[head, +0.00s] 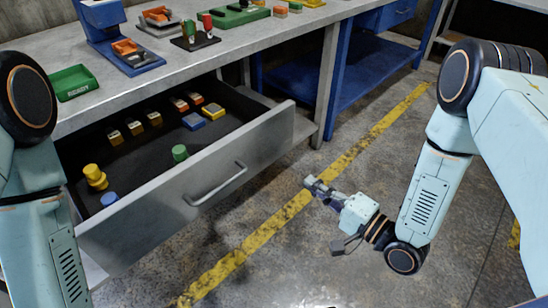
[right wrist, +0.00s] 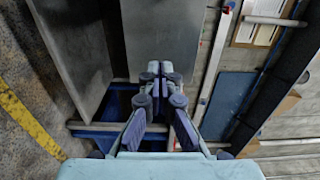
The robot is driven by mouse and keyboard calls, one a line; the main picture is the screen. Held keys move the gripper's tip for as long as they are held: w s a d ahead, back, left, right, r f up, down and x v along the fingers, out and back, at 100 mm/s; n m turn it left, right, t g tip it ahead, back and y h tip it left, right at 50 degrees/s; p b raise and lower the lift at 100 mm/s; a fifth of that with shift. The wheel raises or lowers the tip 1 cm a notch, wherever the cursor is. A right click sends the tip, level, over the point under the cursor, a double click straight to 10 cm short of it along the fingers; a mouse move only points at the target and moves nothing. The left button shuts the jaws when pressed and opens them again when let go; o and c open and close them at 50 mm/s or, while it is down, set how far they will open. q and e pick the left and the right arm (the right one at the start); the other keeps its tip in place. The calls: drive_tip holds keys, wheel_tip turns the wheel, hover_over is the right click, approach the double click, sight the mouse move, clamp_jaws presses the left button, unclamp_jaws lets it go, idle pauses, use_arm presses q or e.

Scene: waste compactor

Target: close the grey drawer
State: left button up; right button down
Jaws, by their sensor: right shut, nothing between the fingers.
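The grey drawer (head: 165,207) is pulled out from under the workbench in the head view. Its grey front panel has a metal bar handle (head: 216,184). Inside lie several small blocks and pegs in yellow, green, blue and red. My right gripper (head: 310,182) is shut and empty. It hangs over the floor to the right of the drawer front, apart from the handle. In the right wrist view its fingers (right wrist: 153,75) are together, with grey panels ahead and to the left. My left arm shows at the left edge of the head view, but its gripper is out of view.
The workbench top (head: 240,55) carries a green tray (head: 73,82), a blue stand (head: 103,28) and several small fixtures. A blue shelf unit (head: 350,75) stands to the right. The floor with a yellow line (head: 275,220) is clear in front of the drawer.

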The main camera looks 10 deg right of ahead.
sight(263, 150)
drive_tip(key=b+x, duration=0.3)
drive_tip(key=x, duration=1)
drive_tip(key=shift+w+a+f+b, duration=0.1)
drive_tip(key=shift+w+a+b, duration=0.1)
drive_tip(key=shift+w+b, duration=0.15)
drive_tip(key=shift+s, duration=0.1)
